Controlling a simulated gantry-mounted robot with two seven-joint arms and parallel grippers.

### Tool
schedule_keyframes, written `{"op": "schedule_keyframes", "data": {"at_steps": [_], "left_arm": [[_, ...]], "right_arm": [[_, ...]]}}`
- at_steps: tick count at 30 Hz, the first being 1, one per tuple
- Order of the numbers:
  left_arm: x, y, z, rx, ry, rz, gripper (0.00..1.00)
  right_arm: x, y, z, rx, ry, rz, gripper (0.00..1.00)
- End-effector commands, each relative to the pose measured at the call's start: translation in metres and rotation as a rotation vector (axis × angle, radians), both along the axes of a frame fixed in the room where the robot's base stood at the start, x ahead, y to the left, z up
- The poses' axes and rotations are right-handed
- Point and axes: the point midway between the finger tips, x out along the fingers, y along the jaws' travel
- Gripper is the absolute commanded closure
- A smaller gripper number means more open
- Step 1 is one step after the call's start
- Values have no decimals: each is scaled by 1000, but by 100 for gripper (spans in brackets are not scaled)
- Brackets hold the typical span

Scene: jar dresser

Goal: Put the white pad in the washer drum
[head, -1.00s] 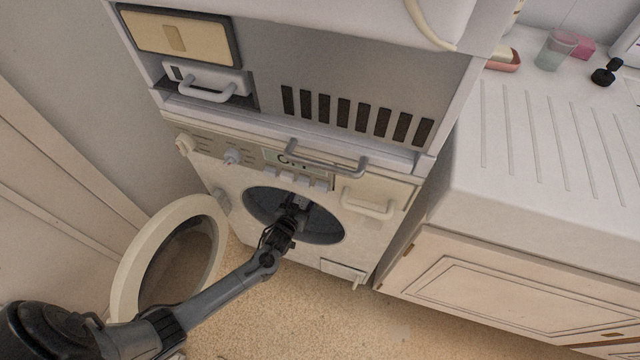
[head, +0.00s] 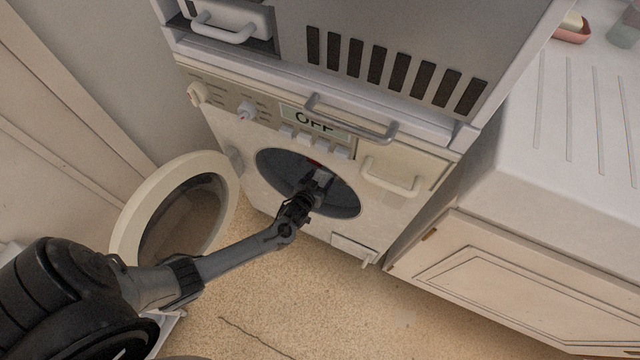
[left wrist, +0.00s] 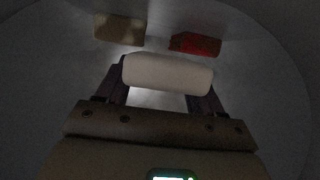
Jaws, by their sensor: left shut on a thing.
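The washer drum (head: 278,183) is a dark round opening in the front of the white washer (head: 245,150). Its round door (head: 128,232) hangs open to the left. My left gripper (head: 322,178) reaches into the opening, and its fingertips are hard to make out in the head view. In the left wrist view my left gripper (left wrist: 168,80) is shut on the white pad (left wrist: 168,73), a pale rounded block held across between the fingers inside the drum. I cannot tell whether the pad touches the drum wall. My right gripper is not in view.
Deeper in the drum lie a beige block (left wrist: 120,29) and a red block (left wrist: 195,43). A handle bar (head: 350,118) sticks out above the opening, below a vented unit (head: 395,40). A white counter (head: 560,130) stands at the right. The floor (head: 320,300) in front looks clear.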

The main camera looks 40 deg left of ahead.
Motion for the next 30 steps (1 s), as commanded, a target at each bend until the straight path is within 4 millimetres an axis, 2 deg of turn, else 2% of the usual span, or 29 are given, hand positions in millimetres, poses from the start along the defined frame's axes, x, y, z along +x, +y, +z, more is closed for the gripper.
{"op": "schedule_keyframes", "data": {"at_steps": [1,3,12,29,30], "left_arm": [[0,0,-12,1,0,0,61],[0,0,-17,1,-1,0,61],[0,0,-17,0,-1,0,61],[1,0,-28,-1,-1,-1,61],[0,0,-29,0,-1,-1,27]], "right_arm": [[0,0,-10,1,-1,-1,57],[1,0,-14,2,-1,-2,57],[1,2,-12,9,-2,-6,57],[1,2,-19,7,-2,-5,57],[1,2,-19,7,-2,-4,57]]}}
